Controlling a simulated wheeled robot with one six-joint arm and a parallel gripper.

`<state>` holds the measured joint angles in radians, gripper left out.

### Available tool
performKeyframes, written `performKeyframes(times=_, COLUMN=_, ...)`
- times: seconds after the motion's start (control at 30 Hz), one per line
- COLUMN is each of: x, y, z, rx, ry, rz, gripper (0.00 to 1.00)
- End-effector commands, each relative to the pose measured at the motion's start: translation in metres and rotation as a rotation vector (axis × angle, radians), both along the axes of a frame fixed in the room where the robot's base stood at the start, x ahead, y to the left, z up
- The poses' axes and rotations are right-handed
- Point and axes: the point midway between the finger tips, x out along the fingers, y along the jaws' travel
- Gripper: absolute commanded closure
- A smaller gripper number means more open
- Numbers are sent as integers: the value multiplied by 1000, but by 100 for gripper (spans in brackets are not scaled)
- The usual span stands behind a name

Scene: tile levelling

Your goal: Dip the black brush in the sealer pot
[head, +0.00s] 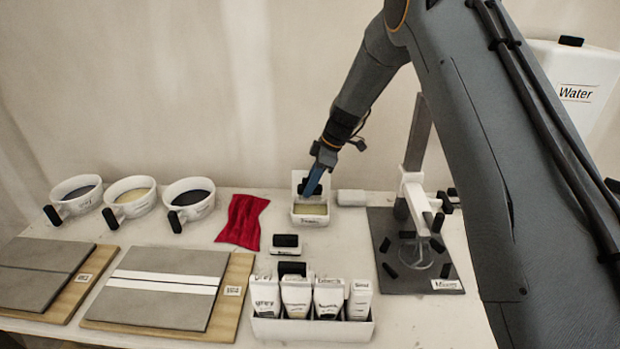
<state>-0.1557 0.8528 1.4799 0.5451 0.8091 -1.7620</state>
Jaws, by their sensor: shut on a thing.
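My gripper (314,188), with blue fingers, points down at a small white open-topped container (310,219) at the back middle of the table. The container has a raised back panel and a pale yellow content; its label is too small to read, so I cannot tell surely whether it is the sealer pot. My gripper is shut on a black piece (305,186), which looks like the black brush. The fingers hide part of it, and I cannot tell whether its lower end touches the yellow content.
Three white cups (190,211) stand at the left, near a red cloth (242,220). A small black-topped block (286,243) lies in front of the container. A caddy (312,331) of bottles is at the front, a mixing stand (417,150) right. Tiled boards (98,318) fill the front left.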

Motion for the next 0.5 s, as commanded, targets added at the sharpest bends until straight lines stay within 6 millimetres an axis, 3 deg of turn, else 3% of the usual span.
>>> performKeyframes(times=0.5, x=1, y=0, z=-55, rx=0, ry=0, rz=0, gripper=99)
